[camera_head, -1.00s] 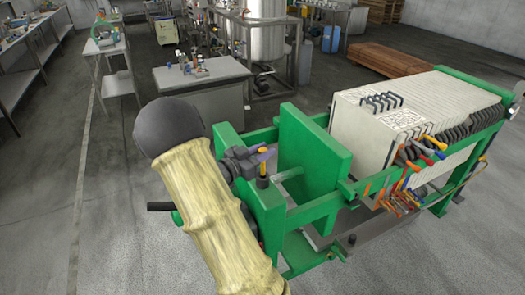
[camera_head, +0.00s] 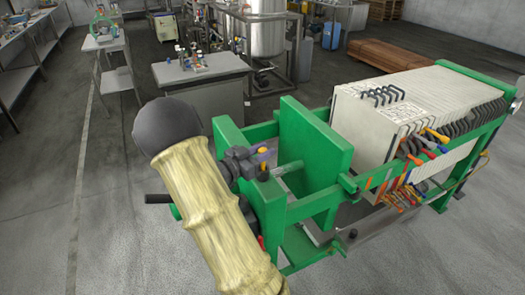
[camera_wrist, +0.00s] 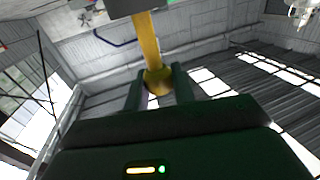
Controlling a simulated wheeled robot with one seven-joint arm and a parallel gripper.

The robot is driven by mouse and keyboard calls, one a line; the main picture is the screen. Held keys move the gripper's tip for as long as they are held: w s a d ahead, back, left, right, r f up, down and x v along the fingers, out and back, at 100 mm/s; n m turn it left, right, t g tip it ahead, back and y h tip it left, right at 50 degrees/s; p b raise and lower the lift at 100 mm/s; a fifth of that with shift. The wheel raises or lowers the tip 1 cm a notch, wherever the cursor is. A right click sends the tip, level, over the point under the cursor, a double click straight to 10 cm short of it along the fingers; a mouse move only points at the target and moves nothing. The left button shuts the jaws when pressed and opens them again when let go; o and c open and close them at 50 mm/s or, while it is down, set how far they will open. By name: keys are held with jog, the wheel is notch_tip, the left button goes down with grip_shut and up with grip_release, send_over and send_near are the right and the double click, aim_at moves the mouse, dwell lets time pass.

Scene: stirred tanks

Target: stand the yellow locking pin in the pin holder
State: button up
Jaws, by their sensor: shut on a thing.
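In the wrist view the yellow locking pin (camera_wrist: 149,42) is between the two dark green fingers of my gripper (camera_wrist: 157,88). The fingers are shut on its rounded yellow end. Its shaft runs up the picture and meets a grey block (camera_wrist: 131,7) at the top edge. I cannot tell whether the shaft is in this block or only in front of it, nor whether the block is the pin holder. In the head view small yellow bits (camera_head: 264,151) show beside dark grey parts at the green frame post.
A green press frame (camera_head: 315,150) with a stack of white plates (camera_head: 425,105) fills the right. Colored handles (camera_head: 420,150) hang along its near side. A grey table (camera_head: 205,75) with small fittings stands behind. The floor at left is open.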

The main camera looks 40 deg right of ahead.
jog(key=shift+f, duration=0.3)
jog(key=o, duration=1.1)
jog(key=shift+c, duration=0.2)
jog(key=shift+a, duration=0.1)
jog(key=a+b, duration=0.2)
jog(key=a, duration=1.5)
jog(key=shift+s+b, duration=0.2)
jog(key=shift+b, duration=0.2)
